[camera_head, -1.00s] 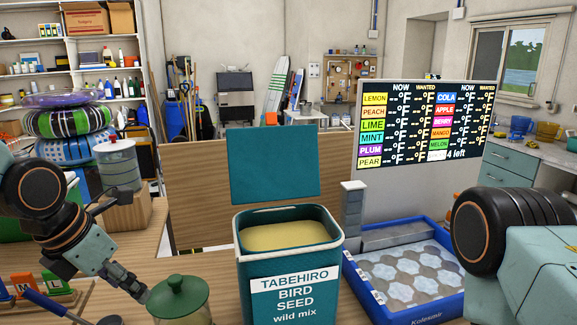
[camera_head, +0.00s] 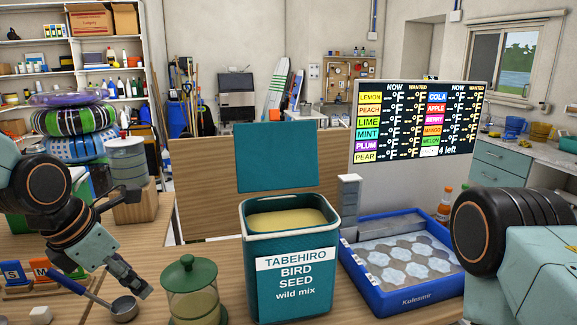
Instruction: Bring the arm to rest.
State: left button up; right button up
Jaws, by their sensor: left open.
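My left gripper (camera_head: 143,290) is at the lower left, pointing down and to the right. It is open, with nothing seen between its fingers. It is above the wooden table, just left of a clear jar (camera_head: 192,303) with a green lid, with a visible gap between them. A scoop (camera_head: 123,308) with a blue handle lies just below and left of the gripper; I cannot tell whether they touch. My right arm (camera_head: 480,228) shows at the right edge, and its gripper is out of view.
A green bird seed bin (camera_head: 291,282) stands open at centre, filled with seed. A blue tray (camera_head: 411,300) of ice shapes is right of it, below a temperature board (camera_head: 418,130).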

pick_arm(q)
jog(key=w+d+m+t, duration=0.2)
jog(key=w+m+t, duration=0.15)
jog(key=m, duration=0.65)
notch_tip(320, 180, down, 11)
jog(key=d+m+b, duration=0.2)
jog(key=m+b, duration=0.2)
jog(key=m, duration=0.5)
jog(key=s+f+m+g+b, duration=0.25)
jog(key=s+f+m, duration=0.35)
jog(key=f, duration=0.6)
jog(key=s+f+m+g+y+b, duration=0.2)
jog(key=s+f+g+b, duration=0.3)
jog(key=s+f, duration=1.8)
jog(key=s+m+b, duration=0.1)
jog(key=s+b, duration=0.1)
jog(key=shift+s+f+b, duration=0.2)
jog(key=shift+s+b, duration=0.05)
jog(key=shift+b, duration=0.1)
jog(key=shift+a, duration=0.15)
